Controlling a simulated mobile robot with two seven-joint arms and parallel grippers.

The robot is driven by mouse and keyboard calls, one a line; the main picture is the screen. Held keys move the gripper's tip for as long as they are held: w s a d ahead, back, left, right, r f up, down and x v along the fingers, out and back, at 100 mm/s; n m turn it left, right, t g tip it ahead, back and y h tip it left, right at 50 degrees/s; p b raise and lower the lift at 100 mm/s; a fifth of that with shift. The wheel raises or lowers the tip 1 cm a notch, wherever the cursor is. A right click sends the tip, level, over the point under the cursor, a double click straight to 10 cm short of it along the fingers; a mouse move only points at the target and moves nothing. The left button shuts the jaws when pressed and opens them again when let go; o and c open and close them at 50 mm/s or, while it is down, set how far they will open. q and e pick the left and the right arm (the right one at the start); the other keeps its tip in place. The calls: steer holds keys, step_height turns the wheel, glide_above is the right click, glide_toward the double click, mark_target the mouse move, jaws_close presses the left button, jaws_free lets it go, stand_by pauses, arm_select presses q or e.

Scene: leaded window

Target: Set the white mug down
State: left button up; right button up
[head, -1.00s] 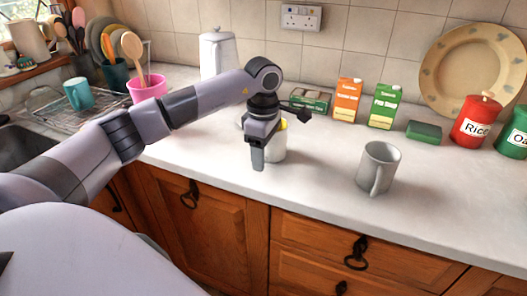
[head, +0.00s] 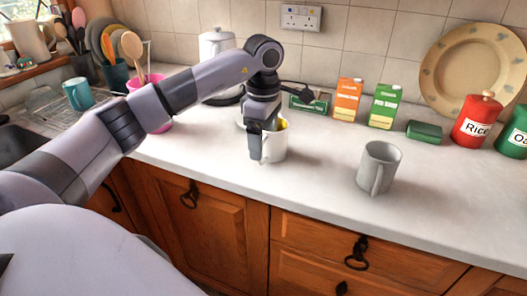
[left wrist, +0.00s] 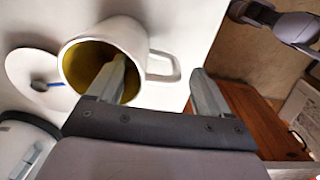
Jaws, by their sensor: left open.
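The white mug (head: 276,147), yellow inside, stands upright on the worktop (head: 320,175) in the head view, partly hidden by my left gripper (head: 262,142). In the left wrist view the mug (left wrist: 138,40) shows its open mouth and its handle. There my left gripper (left wrist: 158,68) is open. One finger overlaps the mug's mouth and the other is beyond the handle. I cannot tell whether either finger touches the mug. My right gripper is not in view.
A grey mug (head: 380,165) stands to the right. A white saucer (left wrist: 35,75) with a small spoon is beside the white mug. The front worktop between the mugs is clear.

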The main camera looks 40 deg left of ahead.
arm_select(q)
step_height(320, 180, up, 8)
steer(key=shift+r, duration=0.1)
stand_by(0.7)
